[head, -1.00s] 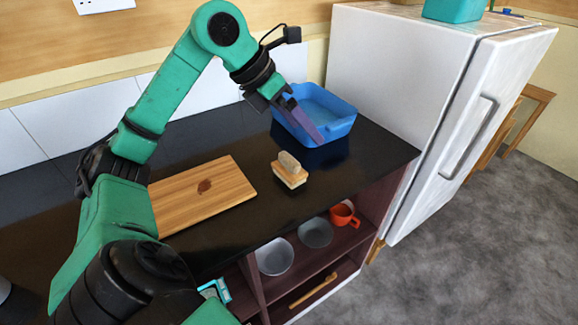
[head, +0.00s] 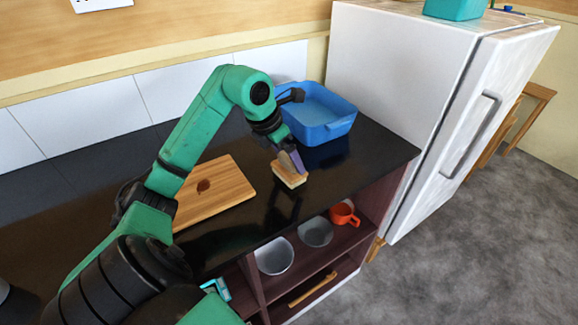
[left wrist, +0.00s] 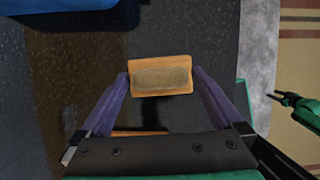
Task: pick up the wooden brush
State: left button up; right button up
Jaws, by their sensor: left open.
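The wooden brush (head: 290,177) sits on the black counter, a small light wood block with a greyish pad on it. In the left wrist view the brush (left wrist: 160,77) shows its orange-tan wood and grey-brown oval top. My left gripper (head: 292,162) is at the brush, its purple fingers partly hiding the brush's top in the head view. In the left wrist view the left gripper (left wrist: 161,76) is open, with one finger on each side of the brush's near part. I cannot tell whether either finger touches it.
A blue tub (head: 320,115) stands behind the brush, near the white fridge (head: 400,110). A cutting board (head: 215,195) lies to the left. Bowls and an orange mug (head: 343,214) are on the shelf below. The counter's front edge is close to the brush.

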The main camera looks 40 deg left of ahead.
pick_arm(q)
jog(key=shift+c, duration=0.3)
pick_arm(e)
jog(key=shift+a, duration=0.2)
pick_arm(q)
jog(key=c, duration=1.1)
pick_arm(e)
jog(key=shift+a, duration=0.15)
pick_arm(q)
notch_tip(320, 180, up, 10)
jog(key=p, duration=0.2)
notch_tip(320, 180, up, 10)
jog(key=p, duration=0.4)
send_over(286, 157)
jog(key=shift+s+d, duration=0.1)
jog(key=shift+d, duration=0.05)
pick_arm(e)
jog(key=r, duration=0.6)
jog(key=shift+d, duration=0.25)
pick_arm(q)
jog(key=o, duration=0.6)
jog(key=c, duration=0.4)
